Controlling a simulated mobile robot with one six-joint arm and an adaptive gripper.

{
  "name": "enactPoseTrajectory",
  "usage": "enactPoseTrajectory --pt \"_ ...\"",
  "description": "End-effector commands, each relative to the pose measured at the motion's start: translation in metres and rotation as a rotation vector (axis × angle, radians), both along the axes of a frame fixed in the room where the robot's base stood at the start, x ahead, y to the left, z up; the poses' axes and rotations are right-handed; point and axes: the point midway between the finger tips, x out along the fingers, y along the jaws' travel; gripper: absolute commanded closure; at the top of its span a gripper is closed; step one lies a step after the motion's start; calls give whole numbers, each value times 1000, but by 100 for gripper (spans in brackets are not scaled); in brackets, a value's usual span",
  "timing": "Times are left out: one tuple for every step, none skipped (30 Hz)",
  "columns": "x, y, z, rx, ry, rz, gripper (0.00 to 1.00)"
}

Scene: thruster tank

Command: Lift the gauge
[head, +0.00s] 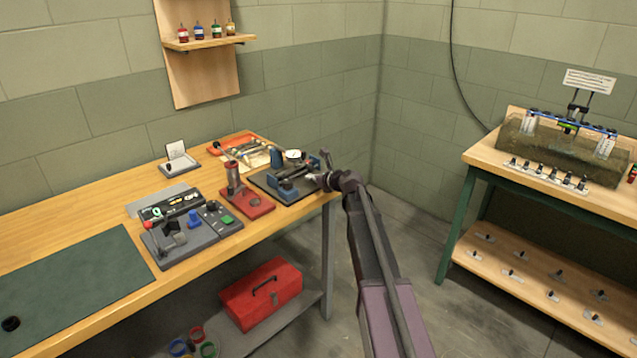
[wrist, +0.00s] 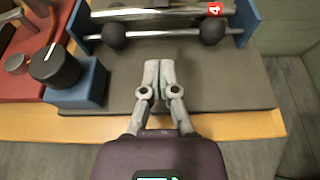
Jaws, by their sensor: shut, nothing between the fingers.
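A small round gauge with a white face (head: 293,155) shows in the head view, at the blue-and-grey fixture on the dark plate (head: 262,184) near the right end of the workbench. I cannot make out the gauge in the wrist view. My gripper (head: 318,179) is at the right edge of that plate, beside the fixture. In the wrist view its fingertips (wrist: 158,66) are together and empty over the bare dark plate (wrist: 225,92). They point toward the fixture's steel rods (wrist: 165,35), with a gap between.
A blue block with a black knob (wrist: 57,68) stands left of the fingers. A red stand (head: 246,201), a control box (head: 205,230) and a red tray (head: 236,140) are farther left on the bench. Another table with a tank (head: 560,150) is at right.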

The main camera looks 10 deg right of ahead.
Motion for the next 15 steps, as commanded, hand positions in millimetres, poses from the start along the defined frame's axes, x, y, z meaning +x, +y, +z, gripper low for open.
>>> enactPoseTrajectory --pt "8 4 -5 0 0 2 100" --pt "11 6 -6 -1 1 2 100" --pt "15 8 -7 -1 1 2 100" --pt "18 10 -8 0 1 2 100" --pt "20 11 -10 0 1 2 100" --pt "24 13 -11 0 1 2 100" --pt "27 15 -12 0 1 1 100" --pt "25 14 -5 0 0 0 100" --pt "24 14 -1 0 0 0 100" --pt "23 14 1 0 0 0 100" --pt "23 14 2 0 0 0 100" --pt "23 14 5 0 0 0 100" --pt "23 14 7 0 0 0 100" --pt "23 14 9 0 0 0 100" --pt "23 14 12 0 0 0 100"
